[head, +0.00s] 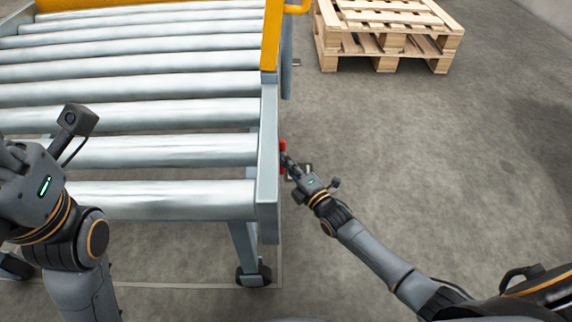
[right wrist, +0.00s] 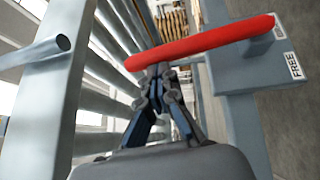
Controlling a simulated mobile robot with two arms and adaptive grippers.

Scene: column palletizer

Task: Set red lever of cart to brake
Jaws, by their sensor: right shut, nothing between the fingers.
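The red lever (head: 282,146) is on the right side of the cart (head: 268,190), partly hidden by my right gripper in the head view. In the right wrist view the red lever (right wrist: 200,42) is a long bar sloping up to the right, over a grey bracket (right wrist: 240,78) with a "FREE" label (right wrist: 293,66). My right gripper (head: 287,161) is shut and empty. In the right wrist view its fingertips (right wrist: 158,73) are just under the lever's left part; I cannot tell whether they touch it. My left arm is over the cart's left part, with its fingers cut off by the picture edge.
Steel rollers (head: 150,151) fill the cart's top. An orange bar (head: 272,35) stands at its far right corner. A caster wheel (head: 253,275) is at the near corner. Wooden pallets (head: 385,40) lie at the back. The floor (head: 430,150) right of the cart is clear.

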